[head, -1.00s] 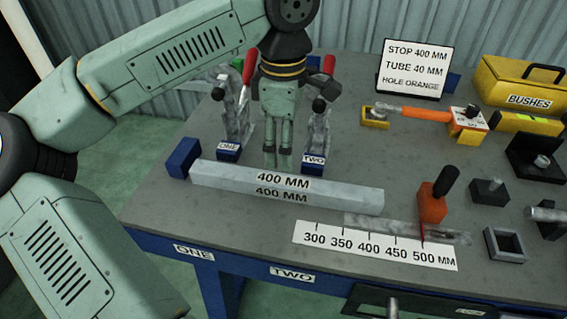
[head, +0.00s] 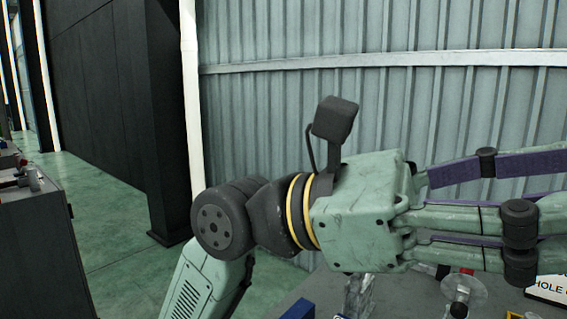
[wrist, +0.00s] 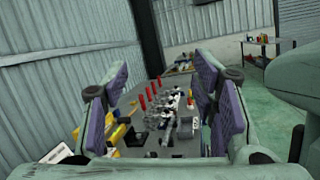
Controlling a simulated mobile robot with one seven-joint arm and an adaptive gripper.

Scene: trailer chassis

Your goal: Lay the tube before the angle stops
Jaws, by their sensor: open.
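My gripper (head: 480,195) is raised above the bench in the head view, pointing right, its fingertips cut off by the right edge. In the wrist view my gripper (wrist: 160,95) is open, its purple-padded fingers wide apart with nothing held between them. The 400 MM tube is not visible in the head view, and I cannot make it out in the wrist view. A blue block (head: 298,310) shows at the bottom edge of the head view. I cannot identify the angle stops.
The bench (wrist: 135,100) lies beyond my fingers in the wrist view, with several red handles (wrist: 155,84) and a yellow box (wrist: 116,134). A sign (head: 548,287) is partly cut off. A corrugated wall (head: 400,100) stands behind. Green floor (head: 110,220) is clear at left.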

